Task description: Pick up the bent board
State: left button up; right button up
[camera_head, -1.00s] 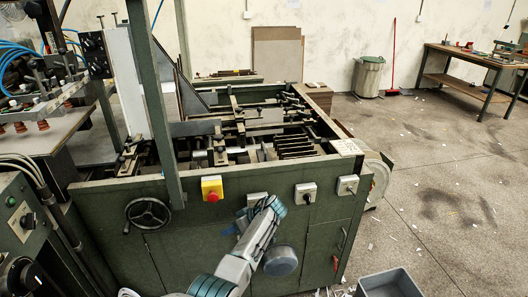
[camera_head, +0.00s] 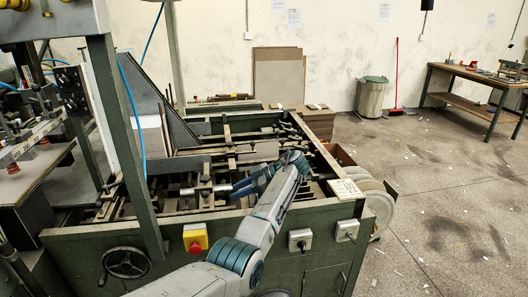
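My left gripper (camera_head: 236,190) is over the bed of the green feeder machine (camera_head: 210,226), with its fingers pointing left. Its two dark fingers look a little apart, with nothing visible between them. I cannot make out a board that is clearly bent. A flat grey-brown board (camera_head: 258,151) shows among the rails just beyond the gripper. My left arm and wrist hide part of the bed on the right, where brown boards showed before. My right gripper is not in view.
A green post (camera_head: 133,140) stands on the machine left of the gripper. A red button on a yellow box (camera_head: 196,239), switch boxes (camera_head: 300,240) and a handwheel (camera_head: 126,264) are on the front panel. A grey bin (camera_head: 370,98) and a wooden table (camera_head: 470,76) stand beyond open floor.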

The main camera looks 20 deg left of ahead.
aim_at(267, 150)
jog(key=i, duration=1.55)
